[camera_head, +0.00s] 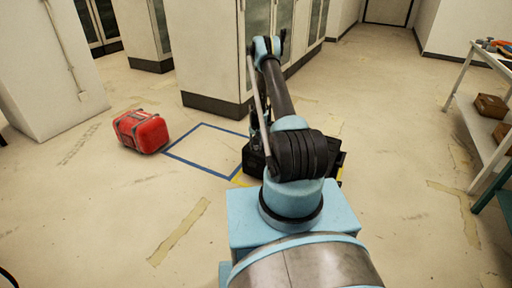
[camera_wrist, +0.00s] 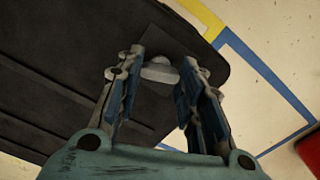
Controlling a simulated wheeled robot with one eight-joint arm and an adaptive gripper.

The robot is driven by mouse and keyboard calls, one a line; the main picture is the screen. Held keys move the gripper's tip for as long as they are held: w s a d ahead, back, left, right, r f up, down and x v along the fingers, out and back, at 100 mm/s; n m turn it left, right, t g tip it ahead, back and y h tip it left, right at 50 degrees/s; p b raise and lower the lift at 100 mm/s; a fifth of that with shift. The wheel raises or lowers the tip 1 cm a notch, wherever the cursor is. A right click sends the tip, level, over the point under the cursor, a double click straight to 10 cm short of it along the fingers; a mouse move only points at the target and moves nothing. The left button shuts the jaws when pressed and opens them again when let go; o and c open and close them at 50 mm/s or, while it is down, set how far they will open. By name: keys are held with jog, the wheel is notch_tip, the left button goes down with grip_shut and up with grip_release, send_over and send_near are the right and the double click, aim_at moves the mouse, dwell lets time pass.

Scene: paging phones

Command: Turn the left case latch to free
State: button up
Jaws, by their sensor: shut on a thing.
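The black case (camera_head: 255,163) lies on the floor in the head view, partly hidden behind my arm. Its dark surface (camera_wrist: 55,65) fills the left of the wrist view. A small grey latch (camera_wrist: 158,72) sits near the case's edge, on a dark square plate. My gripper (camera_wrist: 163,58) is shut on this latch, with one finger on each side. In the head view my own arm hides the latch and the fingertips. No other latch shows, and its exact turn angle is hard to read.
A red case (camera_head: 141,131) stands on the floor at left, outside a blue taped outline (camera_head: 205,148). Cabinets (camera_head: 215,60) rise behind the black case. A shelf table (camera_head: 485,125) with small boxes stands at right. The floor between is open.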

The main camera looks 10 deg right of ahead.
jog(key=shift+m, duration=2.2)
jog(key=o, duration=1.1)
jog(key=shift+c, duration=0.2)
notch_tip(320, 180, up, 12)
